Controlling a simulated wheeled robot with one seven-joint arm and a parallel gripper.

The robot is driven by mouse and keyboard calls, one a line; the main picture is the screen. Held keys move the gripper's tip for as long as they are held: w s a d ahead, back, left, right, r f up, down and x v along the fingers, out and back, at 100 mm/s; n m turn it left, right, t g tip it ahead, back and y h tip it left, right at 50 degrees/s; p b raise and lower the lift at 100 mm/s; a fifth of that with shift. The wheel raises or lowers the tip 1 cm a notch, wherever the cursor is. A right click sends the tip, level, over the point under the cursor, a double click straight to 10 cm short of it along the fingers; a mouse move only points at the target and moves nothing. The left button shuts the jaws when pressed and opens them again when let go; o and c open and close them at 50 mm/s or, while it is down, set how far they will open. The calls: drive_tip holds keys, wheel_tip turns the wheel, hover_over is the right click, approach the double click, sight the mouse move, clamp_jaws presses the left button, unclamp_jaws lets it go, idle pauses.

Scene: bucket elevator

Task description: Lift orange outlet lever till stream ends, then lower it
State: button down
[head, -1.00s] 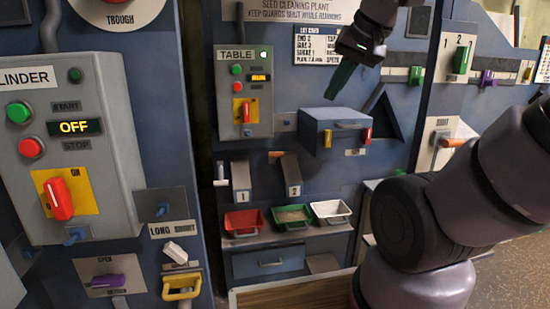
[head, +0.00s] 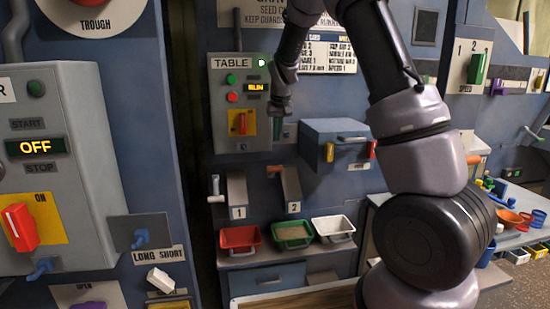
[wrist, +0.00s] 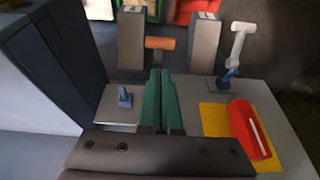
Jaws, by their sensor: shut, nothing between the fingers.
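The orange lever (head: 274,169) sticks out to the left of the grey spout marked 2 (head: 291,184). In the wrist view the orange lever (wrist: 160,43) lies just beyond my fingertips, apart from them. My gripper (head: 277,130) hangs in front of the lower right of the TABLE panel, above the lever. Its green fingers (wrist: 160,75) are together and empty. The green tray (head: 292,243) sits below spout 2. I cannot make out a stream in these views.
The TABLE panel's red switch (wrist: 248,130) and a blue toggle (wrist: 125,97) flank my fingers. A white lever (head: 216,187) is beside spout 1. A blue-grey box (head: 336,136) juts out at the right. Red (head: 240,240) and white (head: 333,229) trays flank the green one.

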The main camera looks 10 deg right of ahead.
sight(274, 167)
drive_tip(key=x, duration=1.1)
drive_tip(key=shift+w, duration=0.2)
drive_tip(key=shift+s, duration=0.1)
drive_tip(key=shift+s+f+t, duration=0.3)
drive_tip(key=shift+s+f, duration=0.15)
drive_tip(key=shift+s+f+t, duration=0.3)
drive_tip(key=shift+t, duration=0.1)
drive_tip(key=s+f+t, duration=0.1)
drive_tip(key=s+f, duration=0.2)
drive_tip(key=f, duration=0.8)
drive_tip(key=shift+s+f+t, duration=0.2)
drive_tip(key=shift+f+t, duration=0.1)
